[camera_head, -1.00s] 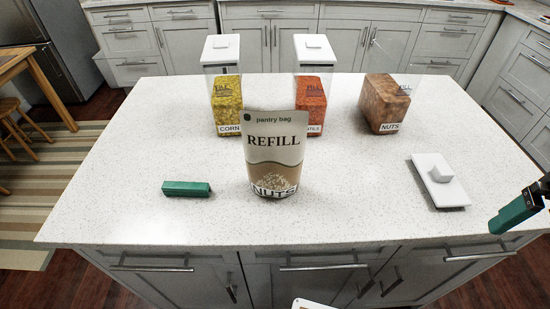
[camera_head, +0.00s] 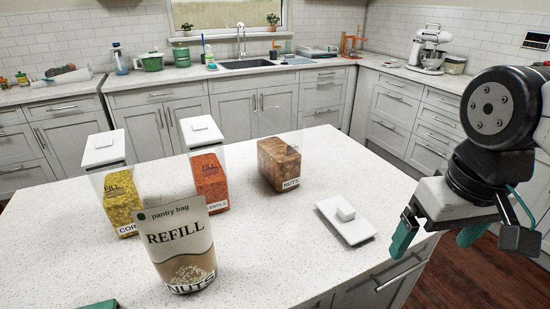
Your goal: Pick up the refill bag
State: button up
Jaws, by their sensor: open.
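The refill bag (camera_head: 180,246) stands upright on the white counter, at the lower left of the head view. It is a pouch with a pale top, a tan lower part and the words REFILL and NUTS. My gripper (camera_head: 440,243) is at the right, near the counter's right edge, well apart from the bag. Its green-tipped fingers are spread and nothing is between them.
Behind the bag stand a corn container (camera_head: 119,200), a lentils container (camera_head: 209,180) and an open nuts container (camera_head: 280,163). A white lid (camera_head: 346,222) lies on the counter (camera_head: 290,240) between bag and gripper. A green object (camera_head: 100,304) is at the bottom left.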

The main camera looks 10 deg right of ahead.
aim_at(177, 238)
jog(key=z, duration=1.05)
jog(key=k, duration=0.9)
jog(key=u, duration=1.1)
jog(key=i, duration=0.5)
